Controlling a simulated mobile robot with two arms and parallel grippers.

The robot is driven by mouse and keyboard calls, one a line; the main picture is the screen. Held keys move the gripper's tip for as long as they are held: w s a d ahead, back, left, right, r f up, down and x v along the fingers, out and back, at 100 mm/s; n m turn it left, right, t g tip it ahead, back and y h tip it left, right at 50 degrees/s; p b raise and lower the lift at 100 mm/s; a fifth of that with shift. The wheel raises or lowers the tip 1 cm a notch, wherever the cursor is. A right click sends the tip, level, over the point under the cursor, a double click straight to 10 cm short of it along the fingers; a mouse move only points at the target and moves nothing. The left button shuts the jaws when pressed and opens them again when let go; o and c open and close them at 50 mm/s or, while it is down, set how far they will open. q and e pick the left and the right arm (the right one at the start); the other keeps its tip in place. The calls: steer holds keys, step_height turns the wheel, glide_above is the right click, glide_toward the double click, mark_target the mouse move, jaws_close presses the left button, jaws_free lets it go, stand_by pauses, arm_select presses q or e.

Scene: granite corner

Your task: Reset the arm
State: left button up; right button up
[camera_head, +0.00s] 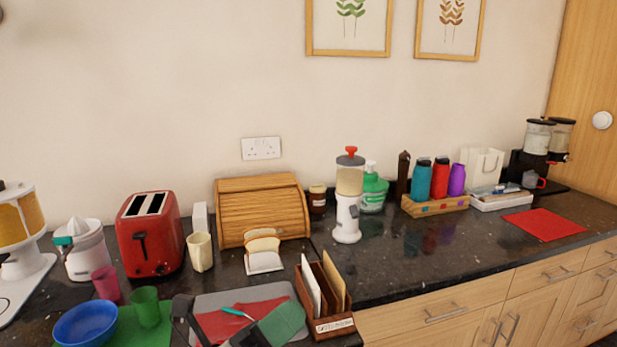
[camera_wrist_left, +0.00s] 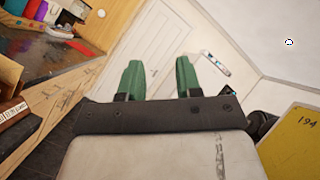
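My left gripper (camera_head: 279,322) is at the bottom of the head view, over the counter near the grey board. Its dark body and a green finger show there. In the left wrist view the left gripper (camera_wrist_left: 159,78) has two green fingers standing well apart with nothing between them, so it is open and empty. My right gripper is in neither view.
Close by are a brown letter holder (camera_head: 335,325), grey board (camera_head: 210,301), green cup (camera_head: 146,307) and blue bowl (camera_head: 85,323). A red toaster (camera_head: 150,240) and wooden bread box (camera_head: 262,205) stand behind. The counter (camera_head: 400,268) right of the letter holder is clear.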

arm_select(q)
steer(key=w+a+f+n+t+y, duration=0.2)
steer(key=a+f+n+t+y, duration=0.35)
steer(key=n+y, duration=0.5)
steer(key=w+a+f+n+t+y, duration=0.1)
steer(key=a+f+n+t+y, duration=0.45)
steer(key=n, duration=0.85)
steer(key=s+a+f+n+g+y, duration=0.4)
steer(key=a+f+n+g+y, duration=0.15)
steer(key=f+n+g, duration=0.2)
steer(key=s+a+f+n+g, duration=0.1)
steer(key=s+f+n+g, duration=0.2)
steer(key=s+f+g, duration=0.4)
steer(key=s+a+f+n+g, duration=0.15)
steer(key=s+f+g, duration=0.3)
steer(key=s, duration=0.55)
step_height(320, 180, down, 29)
steer(key=s+d, duration=0.1)
steer(key=s, duration=0.1)
steer(key=s+a+f+g, duration=0.1)
steer(key=s+a+f, duration=0.1)
steer(key=s+f, duration=1.2)
steer(key=shift+s+a+g, duration=0.4)
steer(key=shift+s, duration=0.15)
